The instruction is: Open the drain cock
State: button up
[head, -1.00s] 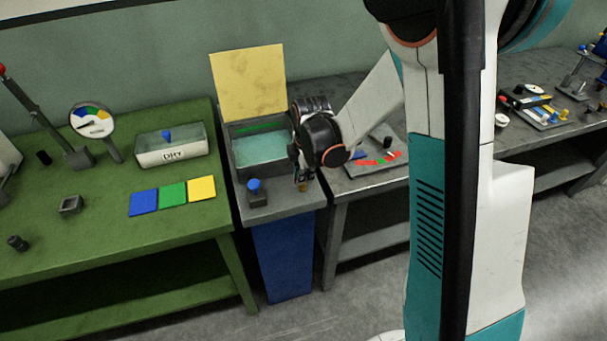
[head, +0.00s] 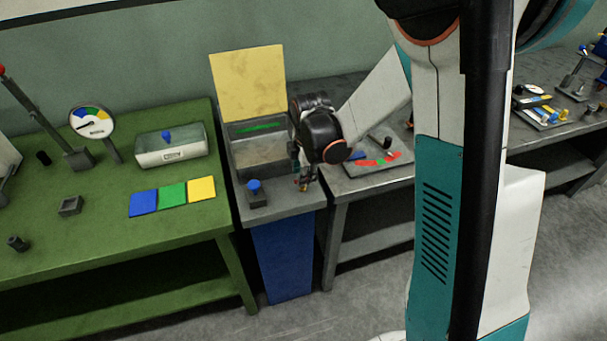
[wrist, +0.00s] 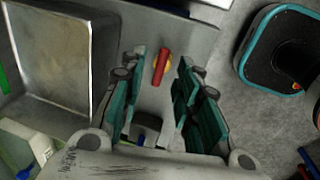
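The drain cock (wrist: 162,68), a red lever on a yellow body, stands on the grey bench in the wrist view. It shows small and partly hidden beside my gripper in the head view (head: 304,184). In the wrist view the red lever lies between the tips of my gripper (wrist: 161,62), whose green fingers are apart with a gap on each side. I cannot tell how far above or around the lever they are. The grey tank (head: 262,174) behind the cock looks empty, with a green strip on its back wall and a yellow panel (head: 248,84) standing up behind it.
A blue-knobbed block (head: 256,196) stands at the bench front, left of the cock. The green table (head: 100,225) at left bears a gauge (head: 91,120), a clear-topped box (head: 170,148) and blue, green and yellow plates. A tray (head: 360,171) lies to the right.

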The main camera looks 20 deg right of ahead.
notch_tip(320, 180, up, 10)
jog(key=s, duration=0.2)
jog(key=shift+r, duration=0.25)
dwell(0.3)
jog(key=s+r+m+t, duration=0.2)
jog(key=s+r+m, duration=0.2)
jog(key=s+m, duration=0.5)
jog(key=s+r+m+t, duration=0.3)
jog(key=s+r+m, duration=0.1)
jog(key=s+m, duration=0.5)
jog(key=shift+s+a+r, duration=0.15)
jog(key=shift+s+r, duration=0.1)
jog(key=shift+s, duration=1)
